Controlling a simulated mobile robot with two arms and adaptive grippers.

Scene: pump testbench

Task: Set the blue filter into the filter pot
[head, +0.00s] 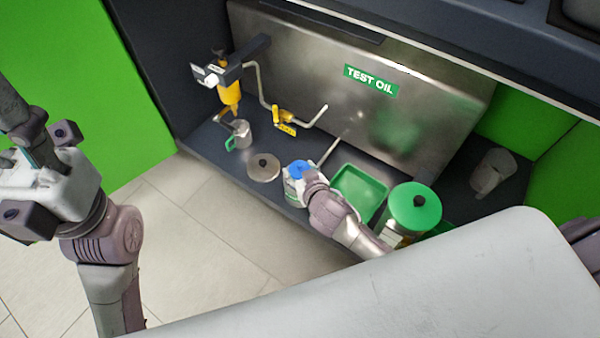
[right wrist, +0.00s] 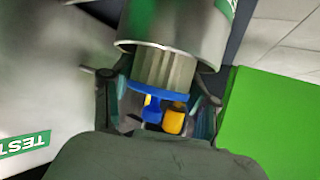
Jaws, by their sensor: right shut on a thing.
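The blue filter shows its blue top (head: 298,167) in the head view. In the right wrist view its blue rim (right wrist: 158,91) and grey pleated body (right wrist: 165,69) show. My right gripper (head: 306,178) is shut on it, with its fingers on both sides in the right wrist view (right wrist: 161,108). The filter pot (head: 291,190), a metal can with a green band, is below the filter; its rim (right wrist: 150,46) meets the pleats in the wrist view. The filter's lower end is hidden at the pot's mouth. My left gripper (head: 40,190) is at the far left, away from the bench; its fingertips are unclear.
A grey lid with a black knob (head: 263,167) lies left of the pot. A green tray (head: 358,190) and a green-lidded container (head: 414,207) stand to the right. A metal jug (head: 240,134), a yellow valve handle (head: 285,121) and a grey cup (head: 492,172) are farther off.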

